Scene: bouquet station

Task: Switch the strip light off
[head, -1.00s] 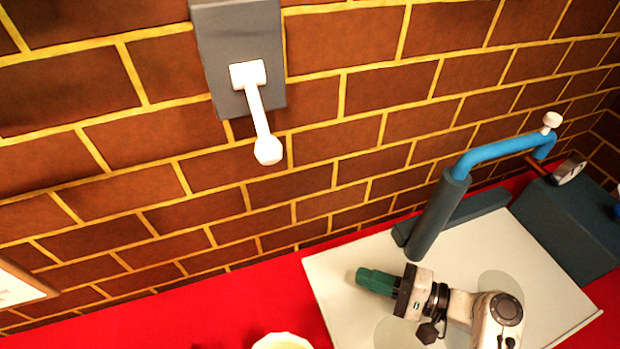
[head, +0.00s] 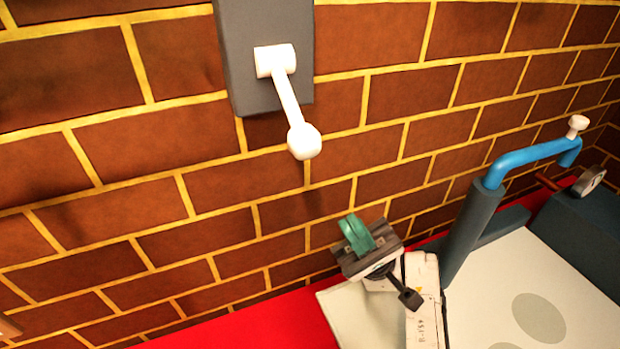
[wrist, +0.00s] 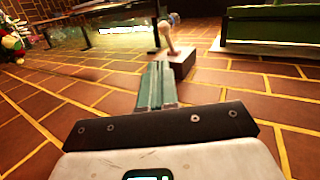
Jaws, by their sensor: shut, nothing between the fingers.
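The wall switch has a grey plate (head: 262,20) on the brick wall, with a white lever (head: 288,98) angled down and slightly right to a round white knob (head: 304,141). In the wrist view a box-like mount (wrist: 183,63) with a pale rod and knob (wrist: 172,20) stands ahead of the fingers; it looks like the same switch. My gripper (head: 355,232) is below and a little right of the knob, apart from it. Its green fingers are shut and empty, also seen in the wrist view (wrist: 157,85). No strip light can be made out.
A blue bent pipe (head: 530,155) with a white knob rises on a dark post (head: 465,230) to the right of my arm. A pale board (head: 560,285) lies on the red bench (head: 240,332). The wall around the lever is clear.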

